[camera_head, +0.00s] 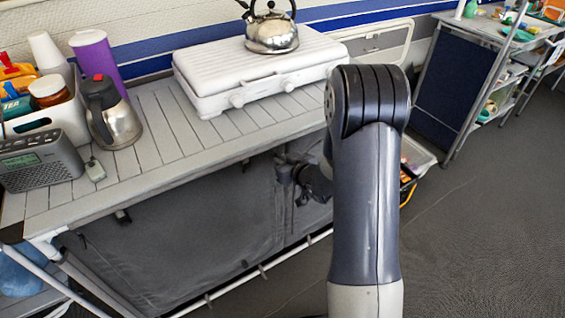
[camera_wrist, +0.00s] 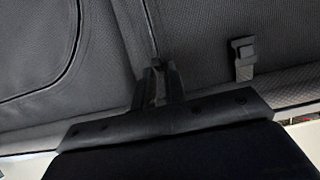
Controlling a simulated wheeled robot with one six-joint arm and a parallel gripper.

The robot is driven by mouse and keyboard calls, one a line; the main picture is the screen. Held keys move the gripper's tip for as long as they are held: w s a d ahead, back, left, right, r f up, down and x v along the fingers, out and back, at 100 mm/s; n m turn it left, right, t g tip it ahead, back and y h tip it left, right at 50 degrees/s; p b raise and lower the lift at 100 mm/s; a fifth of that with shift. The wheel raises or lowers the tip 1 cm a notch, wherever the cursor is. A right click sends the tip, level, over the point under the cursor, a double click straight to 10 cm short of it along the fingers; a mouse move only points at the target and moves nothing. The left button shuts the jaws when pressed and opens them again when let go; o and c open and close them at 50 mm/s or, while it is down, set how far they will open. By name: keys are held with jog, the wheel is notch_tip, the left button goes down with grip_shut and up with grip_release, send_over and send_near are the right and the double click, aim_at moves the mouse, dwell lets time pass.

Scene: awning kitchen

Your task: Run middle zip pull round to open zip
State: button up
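Grey fabric panels (camera_head: 190,245) hang below the slatted counter, and one fills the wrist view. A dark zip seam (camera_wrist: 147,25) runs down the fabric to my gripper's fingertips. My gripper (camera_wrist: 159,70) is at the fabric, its fingers close together with a narrow gap. Something small and grey shows in the gap, too dark to identify as the middle zip pull. In the head view my gripper (camera_head: 298,178) is in front of the panels near their right part, partly hidden by my arm. A curved seam (camera_wrist: 75,45) shows at the left of the wrist view.
A strap with a buckle (camera_wrist: 243,55) hangs right of my gripper. The slatted counter (camera_head: 165,120) above holds a white case (camera_head: 225,95), a kettle (camera_head: 272,35), a flask (camera_head: 110,120) and a radio (camera_head: 40,160). A rail (camera_head: 255,275) runs along the bottom. Open floor lies right.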

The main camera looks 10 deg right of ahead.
jog(key=o, duration=0.4)
jog(key=shift+s, duration=0.15)
jog(key=v, duration=1)
jog(key=shift+s+r+p, duration=0.2)
jog(key=shift+s+p, duration=0.1)
jog(key=shift+p, duration=0.1)
jog(key=shift+d, duration=0.1)
jog(key=f+b+x, duration=0.1)
jog(key=x, duration=1)
jog(key=shift+f+b, duration=0.3)
jog(key=shift+b, duration=0.05)
